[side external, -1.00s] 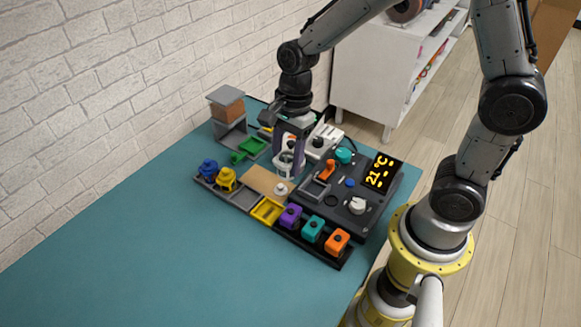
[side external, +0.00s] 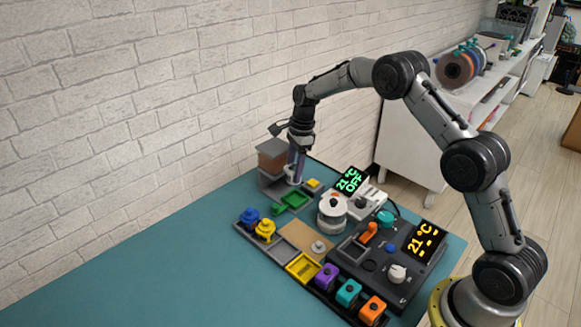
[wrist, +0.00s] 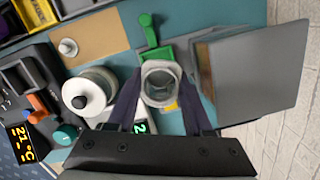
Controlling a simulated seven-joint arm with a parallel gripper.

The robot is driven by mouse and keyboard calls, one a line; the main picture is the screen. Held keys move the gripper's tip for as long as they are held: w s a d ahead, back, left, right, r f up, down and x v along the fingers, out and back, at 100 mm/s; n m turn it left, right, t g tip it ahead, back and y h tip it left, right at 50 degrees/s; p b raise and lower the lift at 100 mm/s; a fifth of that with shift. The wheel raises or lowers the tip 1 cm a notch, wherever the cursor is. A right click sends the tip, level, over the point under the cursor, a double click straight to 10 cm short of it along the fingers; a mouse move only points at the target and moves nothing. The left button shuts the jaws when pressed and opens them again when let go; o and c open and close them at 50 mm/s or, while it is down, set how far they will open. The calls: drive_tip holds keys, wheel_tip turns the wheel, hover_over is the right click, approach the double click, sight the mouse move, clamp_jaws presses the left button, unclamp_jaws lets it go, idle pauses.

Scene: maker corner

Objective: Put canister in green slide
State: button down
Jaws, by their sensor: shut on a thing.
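The canister (wrist: 162,82), a small pale see-through cup with an open top, is between the two fingers of my gripper (wrist: 161,92). My gripper is shut on it. In the side view my gripper (side external: 295,172) points down with the canister (side external: 292,180) at its tips, beside the grey dispenser. The green slide (wrist: 150,30), a shallow tray with a handle, shows just beyond the canister in the wrist view, partly hidden by it. In the side view the green slide (side external: 294,200) lies in front of the canister. I cannot tell whether the canister touches anything below.
A grey dispenser tower (side external: 273,158) with brown contents stands close beside my gripper. A white lidded pot (side external: 332,215) sits on a scale-like device to the right. Blue and yellow knobbed pieces stand in a rack at the left. A black control panel (side external: 372,266) is at the front right.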

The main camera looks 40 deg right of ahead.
drive_tip(key=shift+d+f, duration=0.2)
drive_tip(key=shift+f, duration=3.2)
drive_tip(key=shift+f, duration=0.45)
drive_tip(key=shift+c, duration=1.1)
unclamp_jaws()
drive_tip(key=shift+r, duration=3.5)
